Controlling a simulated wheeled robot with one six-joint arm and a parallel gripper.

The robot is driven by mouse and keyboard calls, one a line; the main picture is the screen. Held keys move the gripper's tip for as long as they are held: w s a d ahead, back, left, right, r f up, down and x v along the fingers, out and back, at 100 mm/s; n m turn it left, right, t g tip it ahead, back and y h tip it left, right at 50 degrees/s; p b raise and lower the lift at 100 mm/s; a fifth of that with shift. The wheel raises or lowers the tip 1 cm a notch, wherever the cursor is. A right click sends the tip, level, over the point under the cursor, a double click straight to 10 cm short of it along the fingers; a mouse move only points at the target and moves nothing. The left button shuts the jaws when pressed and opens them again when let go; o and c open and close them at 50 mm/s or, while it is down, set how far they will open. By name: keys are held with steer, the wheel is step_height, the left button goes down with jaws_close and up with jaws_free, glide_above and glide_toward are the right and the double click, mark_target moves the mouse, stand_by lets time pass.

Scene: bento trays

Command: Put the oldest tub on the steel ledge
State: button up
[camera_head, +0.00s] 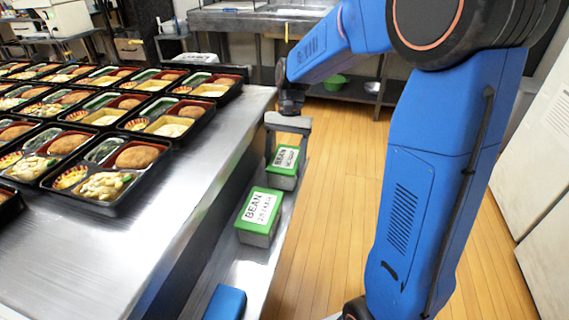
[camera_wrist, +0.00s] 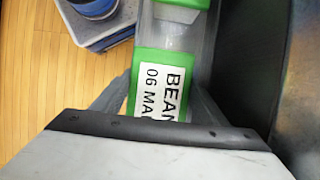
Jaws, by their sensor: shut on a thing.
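My gripper (camera_head: 284,148) points down over the far end of a narrow steel strip (camera_head: 258,274) that runs lower than the table, along its right side. It is shut on a grey tub with a green lid (camera_head: 284,164). In the wrist view this tub (camera_wrist: 154,99) sits between the fingers, its white label reading "BEAN 06 MA", the rest hidden by my gripper. I cannot tell whether it touches the strip. A second green-lidded bean tub (camera_head: 259,214) stands nearer on the strip; its date is too small to read surely. Its lid edge shows in the wrist view (camera_wrist: 182,3).
A blue-topped thing (camera_head: 226,302) sits nearer along the strip, partly cut off. The steel table (camera_head: 120,262) on the left holds several filled black bento trays (camera_head: 112,196). Wooden floor (camera_head: 330,210) lies open to the right. A steel counter (camera_head: 250,22) stands behind.

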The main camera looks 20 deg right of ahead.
steer(key=shift+f, duration=0.1)
steer(key=o, duration=1)
steer(key=v, duration=1.2)
steer(key=shift+s+d+f+n+t+h, duration=0.45)
steer(key=shift+s+d+f+n+t, duration=0.6)
steer(key=shift+s, duration=3.45)
steer(key=shift+s+d+f+n+t+h, duration=0.6)
steer(key=shift+s+n+t, duration=0.9)
steer(key=shift+s, duration=2.95)
steer(key=shift+s+d+f+n+t+h, duration=0.4)
steer(key=shift+s+f+n+t, duration=0.95)
steer(key=shift+s, duration=3.15)
steer(key=shift+d+r+m+t, duration=0.1)
steer(key=shift+r+m+t, duration=0.3)
steer(key=shift+m, duration=0.1)
